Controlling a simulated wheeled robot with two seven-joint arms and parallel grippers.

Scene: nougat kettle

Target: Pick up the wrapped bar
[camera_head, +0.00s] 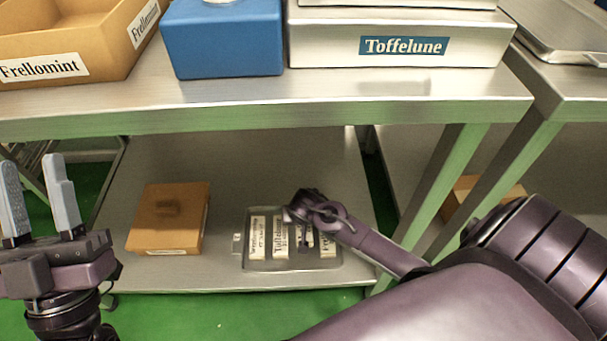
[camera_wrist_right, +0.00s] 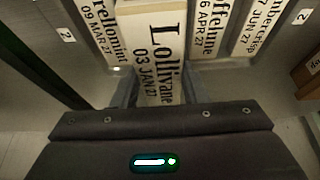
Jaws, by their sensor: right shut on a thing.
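The wrapped bar (camera_wrist_right: 158,45), pale with the black label "Lollivane 03 JAN 27", is between the fingers of my right gripper (camera_wrist_right: 158,90) in the right wrist view. The gripper is shut on it. The bar looks larger and nearer to the camera than its neighbours and overlaps them in the picture; I cannot tell its exact height. In the head view my right gripper (camera_head: 304,208) is over the metal tray (camera_head: 250,266) on the lower shelf, its fingers mostly hidden by the wrist. My left gripper (camera_head: 33,168) is open and empty at the left.
Other labelled bars, Frellomint (camera_wrist_right: 97,22) and Toffelune (camera_wrist_right: 213,22) among them, lie in the tray. A brown box (camera_head: 168,220) stands left of it on the lower shelf (camera_head: 225,160). The upper tabletop edge (camera_head: 250,118) overhangs. A blue container (camera_head: 222,40) is above.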

